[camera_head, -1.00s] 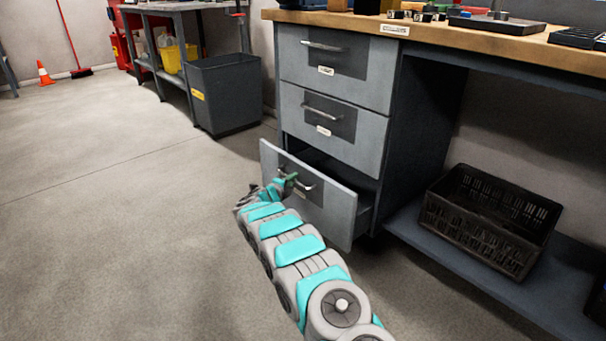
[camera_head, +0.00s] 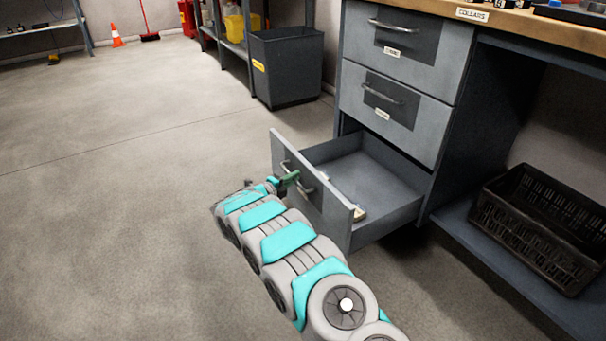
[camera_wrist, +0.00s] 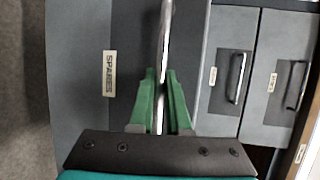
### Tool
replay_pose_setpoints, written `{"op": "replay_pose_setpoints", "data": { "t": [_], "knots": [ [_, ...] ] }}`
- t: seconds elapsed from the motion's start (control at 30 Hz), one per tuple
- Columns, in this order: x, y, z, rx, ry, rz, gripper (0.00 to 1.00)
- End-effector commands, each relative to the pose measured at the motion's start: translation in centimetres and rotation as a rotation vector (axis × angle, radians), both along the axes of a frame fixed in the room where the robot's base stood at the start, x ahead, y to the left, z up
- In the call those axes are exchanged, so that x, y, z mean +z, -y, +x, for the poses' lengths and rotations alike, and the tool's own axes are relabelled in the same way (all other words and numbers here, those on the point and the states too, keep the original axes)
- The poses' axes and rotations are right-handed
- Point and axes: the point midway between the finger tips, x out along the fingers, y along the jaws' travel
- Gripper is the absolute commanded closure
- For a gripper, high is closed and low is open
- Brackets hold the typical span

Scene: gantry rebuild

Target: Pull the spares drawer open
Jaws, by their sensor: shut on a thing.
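The spares drawer (camera_head: 390,196) is the bottom one of three in the grey cabinet. It stands well out, and its grey interior shows. A small pale thing (camera_head: 359,214) lies inside behind the front panel. In the wrist view the drawer front (camera_wrist: 80,75) carries a label (camera_wrist: 109,73) reading SPARES. My gripper (camera_head: 290,178) is at the drawer's handle (camera_head: 308,188). In the wrist view its green fingers (camera_wrist: 160,100) are shut on the bar handle (camera_wrist: 165,35), one on each side.
Two closed drawers (camera_head: 400,97) sit above. A black crate (camera_head: 545,225) rests on the low shelf at right. A grey bin (camera_head: 288,68) stands behind. An orange cone (camera_head: 117,36) is far left. The floor (camera_head: 120,190) at left is clear.

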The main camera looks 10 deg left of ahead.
Motion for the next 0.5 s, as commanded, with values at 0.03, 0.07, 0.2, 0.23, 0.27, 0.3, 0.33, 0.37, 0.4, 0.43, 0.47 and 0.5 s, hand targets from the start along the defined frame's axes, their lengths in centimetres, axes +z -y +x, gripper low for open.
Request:
{"op": "replay_pose_setpoints", "data": {
  "t": [0.03,0.07,0.2,0.23,0.27,0.3,0.33,0.37,0.4,0.43,0.47,0.5],
  "knots": [
    [-0.11,-0.41,-0.18,0.004,-0.002,0.001,1.00],
    [-0.10,-0.48,-0.24,0.004,-0.002,0.001,1.00],
    [-0.10,-0.67,-0.40,0.003,-0.001,0.001,1.00],
    [-0.11,-0.69,-0.41,0.003,-0.002,0.001,1.00],
    [-0.11,-0.69,-0.41,0.003,-0.001,0.001,1.00],
    [-0.11,-0.69,-0.41,0.003,-0.001,0.001,1.00],
    [-0.11,-0.69,-0.41,0.003,-0.002,0.001,1.00],
    [-0.10,-0.69,-0.40,0.003,-0.001,0.001,1.00],
    [-0.10,-0.70,-0.41,0.003,-0.001,0.001,1.00],
    [-0.10,-0.70,-0.39,0.003,-0.002,0.001,1.00],
    [-0.09,-0.70,-0.39,0.003,0.000,0.001,1.00],
    [-0.09,-0.70,-0.39,0.003,-0.001,0.001,1.00]
  ]
}}
